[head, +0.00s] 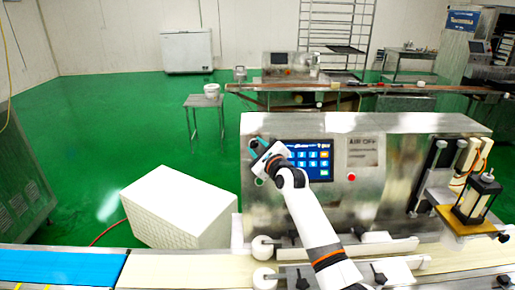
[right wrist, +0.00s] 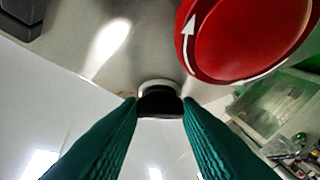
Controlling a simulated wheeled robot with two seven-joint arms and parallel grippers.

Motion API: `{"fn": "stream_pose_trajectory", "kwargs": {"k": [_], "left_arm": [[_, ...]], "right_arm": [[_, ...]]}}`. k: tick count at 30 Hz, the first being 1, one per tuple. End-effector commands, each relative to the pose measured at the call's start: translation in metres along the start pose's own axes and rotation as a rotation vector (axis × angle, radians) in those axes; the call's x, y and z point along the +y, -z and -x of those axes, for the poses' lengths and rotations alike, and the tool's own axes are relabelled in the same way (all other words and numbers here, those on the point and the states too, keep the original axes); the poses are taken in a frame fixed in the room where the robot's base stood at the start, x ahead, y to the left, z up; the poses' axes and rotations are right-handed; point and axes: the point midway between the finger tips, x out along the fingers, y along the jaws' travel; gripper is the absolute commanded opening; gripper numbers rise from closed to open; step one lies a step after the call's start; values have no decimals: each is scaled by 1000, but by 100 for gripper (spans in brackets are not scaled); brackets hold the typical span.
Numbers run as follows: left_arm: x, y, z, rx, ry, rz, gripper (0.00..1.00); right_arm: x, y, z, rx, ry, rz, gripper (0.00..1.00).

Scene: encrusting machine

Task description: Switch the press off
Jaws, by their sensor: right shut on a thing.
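The press (head: 400,180) is a steel machine with a blue touchscreen (head: 312,160) on its front. My right gripper (head: 256,147) is at the panel just left of the touchscreen. In the right wrist view its two teal fingers (right wrist: 160,112) are shut on a black knob (right wrist: 160,101) with a silver collar. The knob's setting cannot be told, as the fingers cover its sides. A large red button (right wrist: 250,35) with a white curved arrow sits beside the knob, apart from the fingers. My left gripper is not in view.
A smaller red button (head: 351,177) is on the press right of the touchscreen. A white crate (head: 178,205) stands left of the press. A conveyor with a blue belt (head: 60,267) runs along the front. Green floor (head: 110,120) is open behind.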

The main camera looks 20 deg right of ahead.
Motion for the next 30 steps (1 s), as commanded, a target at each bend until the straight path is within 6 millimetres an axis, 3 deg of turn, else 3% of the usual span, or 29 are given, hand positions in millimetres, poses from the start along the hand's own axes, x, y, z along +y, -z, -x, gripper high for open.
{"fn": "stream_pose_trajectory", "kwargs": {"k": [14,30], "left_arm": [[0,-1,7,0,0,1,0],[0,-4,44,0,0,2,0]], "right_arm": [[6,1,0,-2,171,240,8],[12,6,-2,-2,471,659,8]]}}
